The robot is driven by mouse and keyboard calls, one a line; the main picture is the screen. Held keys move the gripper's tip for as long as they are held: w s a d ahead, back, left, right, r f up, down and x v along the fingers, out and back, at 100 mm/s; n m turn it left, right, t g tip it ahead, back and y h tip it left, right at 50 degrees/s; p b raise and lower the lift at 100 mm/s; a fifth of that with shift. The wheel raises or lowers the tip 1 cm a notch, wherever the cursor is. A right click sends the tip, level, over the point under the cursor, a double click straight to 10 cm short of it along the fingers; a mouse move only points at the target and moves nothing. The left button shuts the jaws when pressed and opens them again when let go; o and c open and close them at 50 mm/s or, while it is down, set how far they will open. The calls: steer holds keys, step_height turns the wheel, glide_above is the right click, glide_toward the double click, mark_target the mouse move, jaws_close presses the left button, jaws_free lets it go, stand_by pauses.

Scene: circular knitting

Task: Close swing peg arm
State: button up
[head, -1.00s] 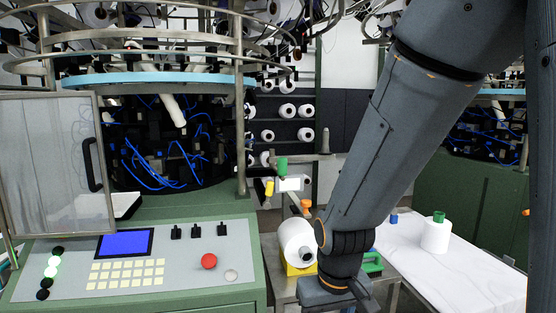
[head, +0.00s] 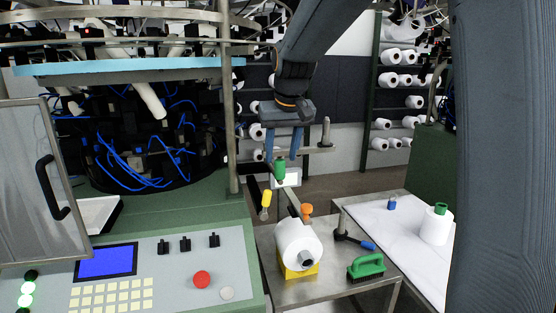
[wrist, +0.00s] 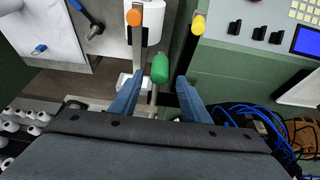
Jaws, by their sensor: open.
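My gripper (head: 286,155) points down, open and empty, beside the knitting machine. A green knob (head: 281,169) is just below its fingertips; in the wrist view this green knob (wrist: 160,68) lies between and slightly ahead of the two blue fingers (wrist: 158,82), with no clear contact. A flat metal bar (wrist: 137,52) with an orange knob (wrist: 133,17) and a dark bar with a yellow handle (wrist: 198,24) flank it. A grey arm with an upright peg (head: 326,132) extends right behind my gripper. I cannot tell which bar is the swing peg arm.
The control console (head: 180,270) fills the lower left. A steel table (head: 330,270) holds a yarn cone (head: 298,245), a green brush (head: 366,267) and a dark-headed tool (head: 353,240). A white table (head: 385,225) stands right. Yarn shelves (head: 393,130) are behind.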

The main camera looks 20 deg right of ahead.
mark_target(280, 160)
steer(key=shift+p+x, duration=0.8)
steer(key=shift+x, duration=1.7)
jaws_close()
